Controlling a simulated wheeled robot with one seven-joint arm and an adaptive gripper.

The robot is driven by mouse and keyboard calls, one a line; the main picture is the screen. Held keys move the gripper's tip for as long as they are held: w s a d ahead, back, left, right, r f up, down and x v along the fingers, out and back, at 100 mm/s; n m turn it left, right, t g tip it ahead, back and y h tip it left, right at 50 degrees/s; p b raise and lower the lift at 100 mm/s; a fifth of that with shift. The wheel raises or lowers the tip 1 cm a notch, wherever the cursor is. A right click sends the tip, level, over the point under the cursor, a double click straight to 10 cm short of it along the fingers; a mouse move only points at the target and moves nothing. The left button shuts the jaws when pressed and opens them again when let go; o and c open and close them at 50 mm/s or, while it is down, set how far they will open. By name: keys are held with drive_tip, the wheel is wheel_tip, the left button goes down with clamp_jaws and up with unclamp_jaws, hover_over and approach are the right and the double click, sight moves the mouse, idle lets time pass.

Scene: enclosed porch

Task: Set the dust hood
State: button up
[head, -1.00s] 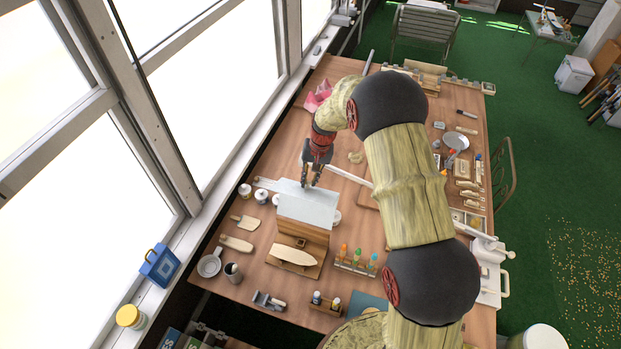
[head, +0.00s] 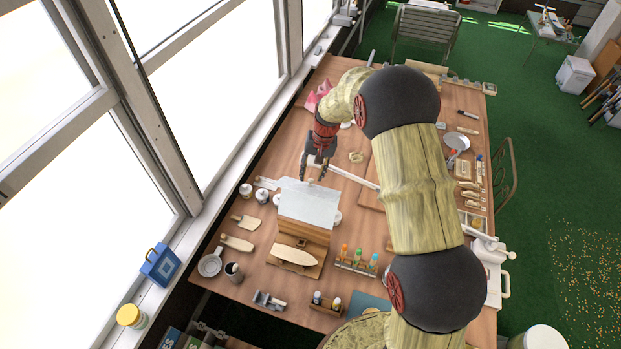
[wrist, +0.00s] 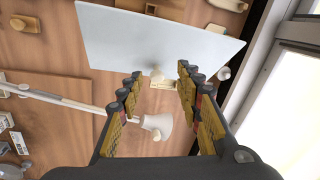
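A pale flared cup, apparently the dust hood (wrist: 157,123), sits at the end of a white rod in the wrist view. It lies below the fingertips in the picture, framed between the two fingers but not touched by them. In the head view the white rod (head: 350,177) runs right from beside my gripper (head: 314,179); the cup is not clear there. My gripper (wrist: 160,72) is open and empty. A flat pale grey panel (head: 308,204) lies over a wooden stand (head: 302,236), just in front of the fingers. A small cream knob (wrist: 157,73) shows between the fingertips at the panel's edge.
The wooden bench carries small white jars (head: 262,195), a rack of coloured bottles (head: 356,260), a pan (head: 210,264) and a pink cloth (head: 316,97). A window wall runs along the left. Bare wood shows between the panel and the window-side tools.

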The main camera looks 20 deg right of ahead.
wheel_tip(320, 180, up, 8)
drive_tip(key=d, duration=0.1)
drive_tip(key=shift+s+d+r, duration=0.2)
drive_tip(key=shift+s, duration=0.05)
idle(0.4)
